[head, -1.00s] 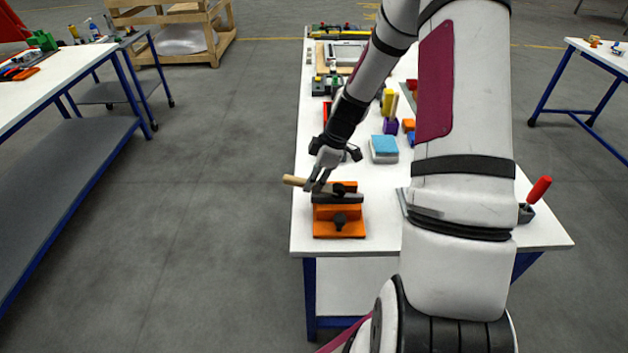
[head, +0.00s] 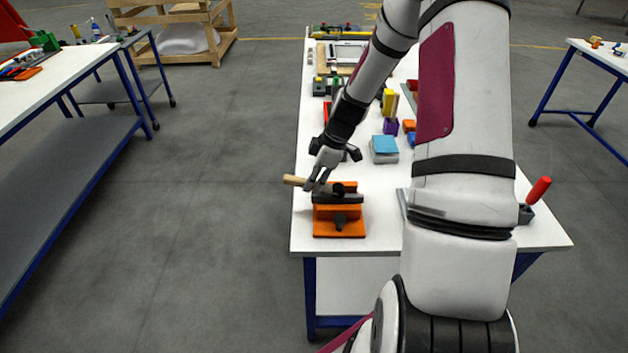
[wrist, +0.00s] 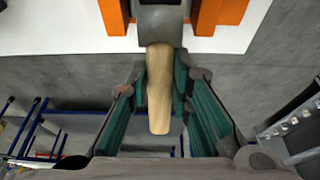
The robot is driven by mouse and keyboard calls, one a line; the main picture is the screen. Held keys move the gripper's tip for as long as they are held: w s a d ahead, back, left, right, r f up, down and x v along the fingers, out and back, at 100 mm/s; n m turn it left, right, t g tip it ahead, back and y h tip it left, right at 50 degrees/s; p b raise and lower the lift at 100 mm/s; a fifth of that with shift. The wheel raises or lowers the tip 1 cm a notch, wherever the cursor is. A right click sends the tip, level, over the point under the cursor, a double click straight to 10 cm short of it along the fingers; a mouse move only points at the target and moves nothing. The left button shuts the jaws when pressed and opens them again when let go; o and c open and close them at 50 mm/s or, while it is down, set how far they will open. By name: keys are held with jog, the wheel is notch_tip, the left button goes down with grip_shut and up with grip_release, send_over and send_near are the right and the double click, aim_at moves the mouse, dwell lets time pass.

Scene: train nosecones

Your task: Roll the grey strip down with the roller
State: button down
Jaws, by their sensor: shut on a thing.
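The roller's pale wooden handle (head: 294,180) sticks out to the left of my gripper (head: 317,186). In the wrist view the handle (wrist: 159,92) lies between the green pads of my gripper (wrist: 160,95), which is shut on it. A dark grey strip (head: 346,198) lies across the top of the fixture. I cannot tell whether the head touches the strip. In the wrist view a grey part joins the handle, between orange pieces (wrist: 221,14).
The white table (head: 375,235) has bare room right of the fixture. A blue-topped block (head: 384,146), a purple piece (head: 390,126) and a yellow piece (head: 388,101) stand farther back. A red-handled tool (head: 538,190) stands at the right. The table's left edge is close to the handle.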

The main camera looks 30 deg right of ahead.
jog(key=shift+s+d+p, duration=0.45)
jog(key=shift+d+p, duration=0.15)
jog(key=shift+p, duration=0.1)
dwell(1.2)
jog(key=shift+s+d, duration=0.2)
jog(key=shift+d, duration=0.05)
jog(key=shift+s+d+p, duration=0.15)
jog(key=shift+d+p, duration=0.05)
jog(key=shift+p, duration=0.4)
dwell(1.4)
jog(key=shift+s+d, duration=0.2)
jog(key=shift+d, duration=0.1)
jog(key=shift+s+d+p, duration=0.15)
jog(key=shift+d+p, duration=0.1)
jog(key=shift+p, duration=0.25)
dwell(0.7)
jog(key=shift+s+d, duration=0.15)
jog(key=shift+d, duration=0.1)
jog(key=shift+p, duration=0.35)
dwell(1.0)
jog(key=shift+r, duration=0.1)
dwell(0.3)
